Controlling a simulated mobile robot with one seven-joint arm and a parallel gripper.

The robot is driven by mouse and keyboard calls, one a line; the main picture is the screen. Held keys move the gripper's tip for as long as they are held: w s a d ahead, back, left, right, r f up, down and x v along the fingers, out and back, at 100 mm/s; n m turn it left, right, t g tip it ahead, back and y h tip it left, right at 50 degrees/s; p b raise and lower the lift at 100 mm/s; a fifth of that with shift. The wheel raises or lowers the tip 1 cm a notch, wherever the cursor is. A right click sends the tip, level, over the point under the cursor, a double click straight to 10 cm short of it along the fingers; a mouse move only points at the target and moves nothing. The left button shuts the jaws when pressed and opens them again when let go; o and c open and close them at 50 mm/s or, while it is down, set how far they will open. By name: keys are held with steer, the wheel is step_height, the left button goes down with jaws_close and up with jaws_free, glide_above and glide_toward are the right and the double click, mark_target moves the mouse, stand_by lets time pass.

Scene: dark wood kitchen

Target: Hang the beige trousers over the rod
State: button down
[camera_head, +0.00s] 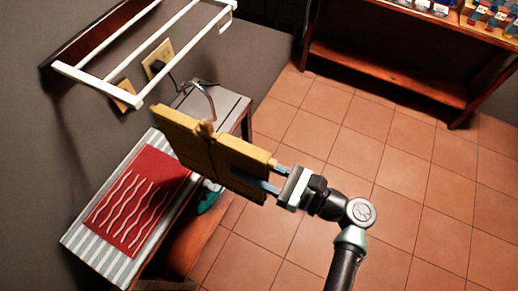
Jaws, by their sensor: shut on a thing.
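The beige trousers (201,148) show as a flat, yellowish folded slab in the middle of the view. My gripper (268,176) is shut on their right end and holds them up in the air, tilted. Parts of the fingers are hidden by the cloth. The white rod rack (108,84) is fixed to the grey wall at the upper left, with several parallel bars. The trousers are apart from the rack in the picture, below and to its right.
An ironing board (78,238) with striped cover stands below, a red patterned cloth (138,200) on it. A teal iron (209,197) is beside it. A plugged outlet (158,58) is under the rack. A wooden shelf (390,75) stands at the back; tiled floor is free at right.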

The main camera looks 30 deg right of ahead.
steer(key=shift+b+x, duration=1.95)
steer(key=shift+x, duration=3.4)
steer(key=shift+f+b, duration=1.1)
steer(key=shift+f, duration=0.8)
steer(key=c, duration=0.5)
jaws_free()
steer(key=shift+o, duration=0.3)
steer(key=shift+f, duration=0.15)
